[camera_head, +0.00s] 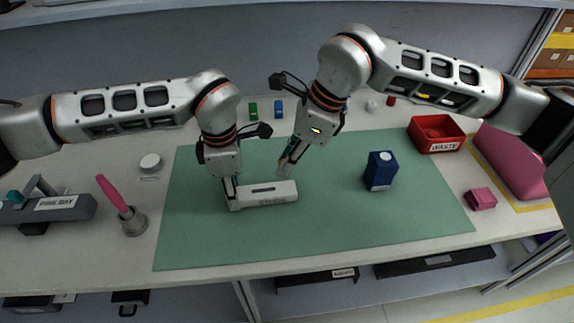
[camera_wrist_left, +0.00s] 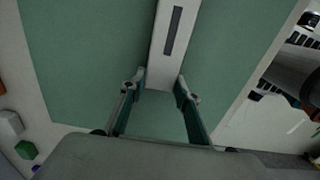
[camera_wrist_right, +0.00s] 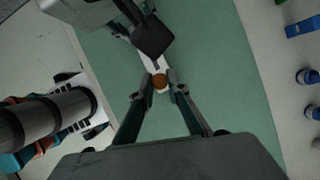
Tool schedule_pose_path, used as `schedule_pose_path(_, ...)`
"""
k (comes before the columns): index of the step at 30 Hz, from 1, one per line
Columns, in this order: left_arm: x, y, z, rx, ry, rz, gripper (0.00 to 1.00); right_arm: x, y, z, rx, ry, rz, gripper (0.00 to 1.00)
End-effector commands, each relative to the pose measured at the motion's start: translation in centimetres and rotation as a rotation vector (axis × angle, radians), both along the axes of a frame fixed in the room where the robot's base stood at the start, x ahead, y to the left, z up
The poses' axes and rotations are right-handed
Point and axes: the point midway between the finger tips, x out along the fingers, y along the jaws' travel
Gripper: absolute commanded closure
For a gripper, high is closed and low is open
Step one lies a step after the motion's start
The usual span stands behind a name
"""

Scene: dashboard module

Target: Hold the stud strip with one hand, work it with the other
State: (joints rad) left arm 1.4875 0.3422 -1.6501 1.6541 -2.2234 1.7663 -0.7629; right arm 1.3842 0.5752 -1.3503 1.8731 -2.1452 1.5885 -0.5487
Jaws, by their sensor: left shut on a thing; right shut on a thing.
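The stud strip (camera_head: 268,194) is a white bar with a dark slot, lying on the green mat (camera_head: 330,235). My left gripper (camera_head: 231,190) is shut on its left end; the left wrist view shows the strip (camera_wrist_left: 172,35) running away from between the fingers. My right gripper (camera_head: 289,162) is above and behind the right part of the strip, shut on a small tool. The tool's round brown end (camera_wrist_right: 159,81) shows between the fingertips in the right wrist view. Whether its lower tip touches the strip cannot be told.
A navy box (camera_head: 380,171) stands on the mat at right. A red waste bin (camera_head: 436,134), a pink block (camera_head: 480,198) and a pink case (camera_head: 515,160) are to the right. A grey cup with a pink-handled tool (camera_head: 133,222) and a grey stand (camera_head: 50,207) are at left. The mat's front is clear.

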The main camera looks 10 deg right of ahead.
Motion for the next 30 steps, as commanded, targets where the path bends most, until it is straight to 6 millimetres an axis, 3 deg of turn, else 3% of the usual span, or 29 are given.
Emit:
schedule_pose_path(10, 0.0, 0.0, -0.1, 0.001, 0.001, 0.000, 1.00, 0.0, 0.0, 0.4, 0.000, 0.000, 0.000, 1.00)
schedule_pose_path(11, 0.0, 0.0, -0.1, 0.001, 0.001, 0.000, 0.64, 0.0, 0.0, 0.4, 0.000, 0.000, 0.000, 1.00)
schedule_pose_path(12, 0.0, 0.0, -0.1, 0.001, 0.001, 0.000, 0.53, 0.0, 0.0, 0.4, 0.000, 0.000, 0.000, 1.00)
schedule_pose_path(13, 0.0, 0.0, -0.1, 0.001, 0.001, 0.000, 0.49, 0.0, 0.0, 0.4, 0.000, 0.000, 0.000, 1.00)
schedule_pose_path(24, 0.0, 0.0, 0.2, 0.000, 0.000, 0.000, 0.49, 0.0, 0.0, 0.4, 0.000, 0.000, 0.000, 1.00)
schedule_pose_path(30, 0.1, 0.0, 2.8, -0.001, -0.004, 0.000, 0.49, 0.0, 0.0, 0.4, 0.000, 0.000, 0.000, 1.00)
